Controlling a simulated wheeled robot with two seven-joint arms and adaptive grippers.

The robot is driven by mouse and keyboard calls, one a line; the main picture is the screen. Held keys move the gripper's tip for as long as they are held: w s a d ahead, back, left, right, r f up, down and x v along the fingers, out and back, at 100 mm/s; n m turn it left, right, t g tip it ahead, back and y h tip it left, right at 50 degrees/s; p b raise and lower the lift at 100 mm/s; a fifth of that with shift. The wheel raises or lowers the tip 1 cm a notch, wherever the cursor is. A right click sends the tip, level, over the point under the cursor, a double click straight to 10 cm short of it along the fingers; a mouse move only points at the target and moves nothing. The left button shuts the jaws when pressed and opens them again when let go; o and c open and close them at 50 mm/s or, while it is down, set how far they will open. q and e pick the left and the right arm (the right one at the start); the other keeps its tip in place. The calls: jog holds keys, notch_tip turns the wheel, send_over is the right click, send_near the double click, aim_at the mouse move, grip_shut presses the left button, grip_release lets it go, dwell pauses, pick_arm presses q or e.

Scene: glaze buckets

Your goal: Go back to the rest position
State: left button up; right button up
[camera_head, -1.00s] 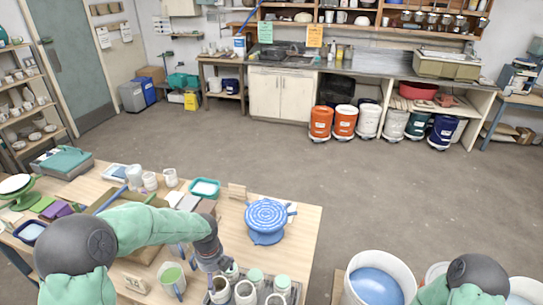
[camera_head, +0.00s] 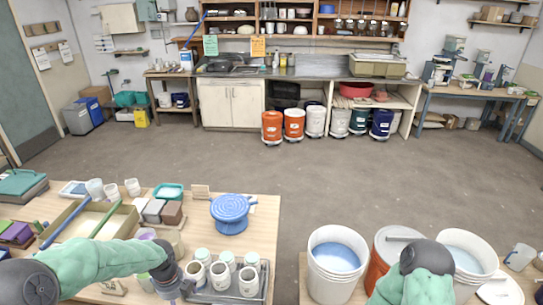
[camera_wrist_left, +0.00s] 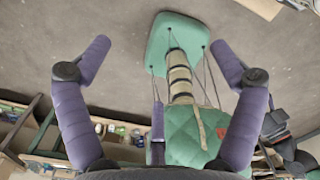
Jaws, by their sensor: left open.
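My left arm comes in from the left over the worktable, and its left gripper (camera_head: 178,291) hangs low at the front edge of the head view, left of a grey tray with jars. The left wrist view shows both purple fingers of the left gripper (camera_wrist_left: 159,55) spread wide with nothing between them. Whether the fingers touch anything on the table cannot be told from the head view. My right arm shows only at its elbow, over the buckets at lower right. My right gripper is out of view.
Several jars (camera_head: 248,278) stand in the tray (camera_head: 210,296) beside my left wrist. A blue banding wheel (camera_head: 231,208) sits behind them. A white bucket (camera_head: 337,262), an orange bucket (camera_head: 378,262) and another white bucket (camera_head: 468,250) stand around my right elbow. The middle floor is clear.

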pick_arm(q)
jog(key=s+d+f+n+h+b, duration=0.1)
jog(key=s+d+f+n+b, duration=0.2)
jog(key=f+n, duration=0.6)
jog(key=s+d+f+n+h+b, duration=0.1)
jog(key=s+d+f+n+b, duration=0.3)
jog(key=s+d+f+n, duration=0.3)
jog(key=s+d+f+n+h+b, duration=0.2)
jog(key=s+d+f+n, duration=0.3)
jog(key=d+f+n, duration=0.3)
notch_tip(320, 180, down, 7)
jog(key=n+b, duration=0.1)
jog(key=n, duration=0.3)
jog(key=shift+s+f+n+b, duration=0.15)
jog(key=shift+s+n+b, duration=0.15)
jog(key=shift+s+n, duration=0.1)
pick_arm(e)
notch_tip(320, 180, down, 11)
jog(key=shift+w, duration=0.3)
